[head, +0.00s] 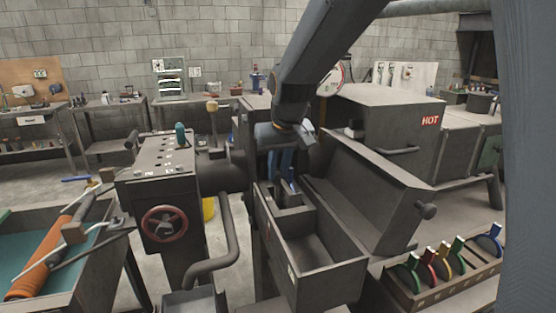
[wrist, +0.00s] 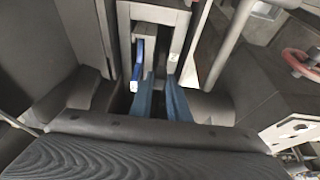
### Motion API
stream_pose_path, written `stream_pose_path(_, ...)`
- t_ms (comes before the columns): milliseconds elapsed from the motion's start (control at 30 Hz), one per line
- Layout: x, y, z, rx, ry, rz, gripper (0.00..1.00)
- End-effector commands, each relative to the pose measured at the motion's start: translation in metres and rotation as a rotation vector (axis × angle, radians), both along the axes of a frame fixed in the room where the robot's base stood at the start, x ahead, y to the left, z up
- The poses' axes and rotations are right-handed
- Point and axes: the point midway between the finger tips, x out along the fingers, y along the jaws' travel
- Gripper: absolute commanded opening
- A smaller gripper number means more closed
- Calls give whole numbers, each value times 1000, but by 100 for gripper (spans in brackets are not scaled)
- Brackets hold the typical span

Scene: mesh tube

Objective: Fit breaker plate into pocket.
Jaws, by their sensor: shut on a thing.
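My gripper (wrist: 161,88) points down with its two blue-grey fingers, shown in the head view (head: 283,172) above the narrow grey housing. The fingers are shut on a thin grey piece, seen edge-on and mostly hidden between them; I take it for the breaker plate (wrist: 159,80). The pocket (wrist: 180,22) is a grey slotted frame just beyond the fingertips, and it also shows in the head view (head: 290,199). A bright blue strip with a pale end (wrist: 137,65) stands in the frame beside the left finger. How deep the plate sits is hidden.
An open grey trough (head: 322,262) lies in front of the pocket. A hinged cover (head: 365,190) is at its right, beside a housing marked HOT (head: 395,115). A rack (head: 440,285) of several coloured discs stands front right. A valve column (head: 165,185) and bent pipe (head: 228,230) are left.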

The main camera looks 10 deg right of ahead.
Motion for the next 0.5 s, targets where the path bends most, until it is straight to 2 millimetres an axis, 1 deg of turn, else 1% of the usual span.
stream_pose_path(200,1,0,2,1,-5,0,0)
stream_pose_path(367,1,0,-1,1,-5,0,0)
stream_pose_path(400,0,0,-3,0,0,0,22)
stream_pose_path(467,0,0,-2,0,0,0,32)
stream_pose_path(500,0,0,-2,0,0,0,34)
